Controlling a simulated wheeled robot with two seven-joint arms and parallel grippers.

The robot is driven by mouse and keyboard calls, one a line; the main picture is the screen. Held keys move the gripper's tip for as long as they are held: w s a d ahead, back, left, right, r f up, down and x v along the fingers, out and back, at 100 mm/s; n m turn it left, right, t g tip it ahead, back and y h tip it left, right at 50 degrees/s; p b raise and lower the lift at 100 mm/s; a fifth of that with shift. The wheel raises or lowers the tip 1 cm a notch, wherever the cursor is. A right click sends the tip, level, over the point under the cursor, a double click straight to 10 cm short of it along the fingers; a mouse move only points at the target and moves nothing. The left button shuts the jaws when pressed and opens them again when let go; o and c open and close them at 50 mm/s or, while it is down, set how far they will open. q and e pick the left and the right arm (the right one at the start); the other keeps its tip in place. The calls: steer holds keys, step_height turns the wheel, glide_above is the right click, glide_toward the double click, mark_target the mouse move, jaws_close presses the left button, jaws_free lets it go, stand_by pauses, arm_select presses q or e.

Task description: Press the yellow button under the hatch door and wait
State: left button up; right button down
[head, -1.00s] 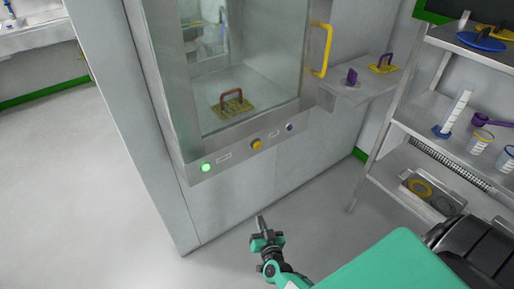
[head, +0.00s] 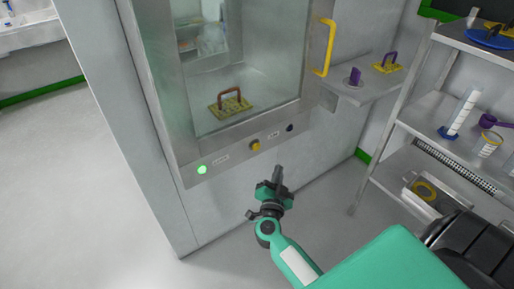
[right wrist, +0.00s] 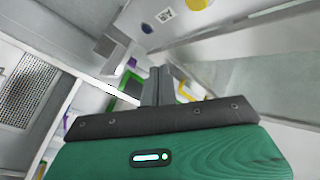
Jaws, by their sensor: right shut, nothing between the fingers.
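The hatch door (head: 240,85) is a glass pane in a grey frame with a yellow handle (head: 327,47), and it looks closed. On the panel below it are a lit green light (head: 202,170), the yellow button (head: 255,145) and a dark blue button (head: 290,128). My right gripper (head: 278,172) is shut and empty, below and right of the yellow button and apart from it. In the right wrist view its shut fingers (right wrist: 157,85) point up, and the yellow button (right wrist: 197,4) shows at the top edge. My left gripper is not in view.
Behind the glass is a yellow plate with a brown handle (head: 231,103). A small shelf (head: 345,95) right of the hatch holds a purple-handled item. A rack (head: 410,125) with labware stands at the right. The floor (head: 70,180) at the left is clear.

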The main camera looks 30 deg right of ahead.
mark_target(256, 147)
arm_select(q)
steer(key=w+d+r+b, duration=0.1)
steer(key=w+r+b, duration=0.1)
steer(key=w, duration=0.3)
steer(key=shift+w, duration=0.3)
arm_select(e)
steer(key=w, duration=0.8)
steer(key=shift+w+a, duration=0.35)
steer(key=shift+w, duration=0.05)
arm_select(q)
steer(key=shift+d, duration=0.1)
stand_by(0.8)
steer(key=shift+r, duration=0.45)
arm_select(e)
steer(key=shift+w, duration=0.4)
